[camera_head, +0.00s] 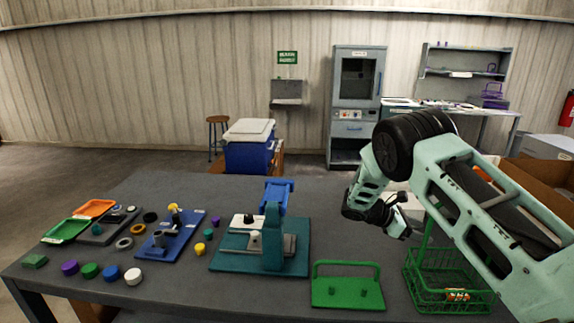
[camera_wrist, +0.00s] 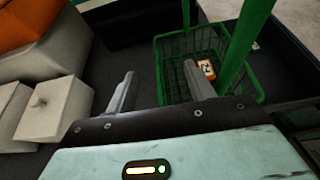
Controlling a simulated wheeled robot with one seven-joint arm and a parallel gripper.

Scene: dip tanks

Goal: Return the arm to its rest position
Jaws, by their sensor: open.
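My arm reaches in from the right side of the head view, folded at a raised elbow, with my gripper (camera_head: 402,212) over the right part of the grey table (camera_head: 160,190). In the wrist view my gripper (camera_wrist: 160,82) shows two separated grey fingers with nothing between them. The gripper is open and empty. A green wire basket (camera_head: 425,290) stands below and to the right of it; my arm hides part of the basket. It also shows beyond the fingers in the wrist view (camera_wrist: 165,48), with a small orange labelled item (camera_wrist: 206,69) inside.
A green handled plate (camera_head: 346,292) lies left of the basket. A teal press fixture (camera_head: 272,240) stands mid-table. Blue board (camera_head: 165,243), trays (camera_head: 95,208) and several coloured caps (camera_head: 90,271) fill the left. A cardboard box (camera_head: 545,185) is behind my arm. The table's back middle is clear.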

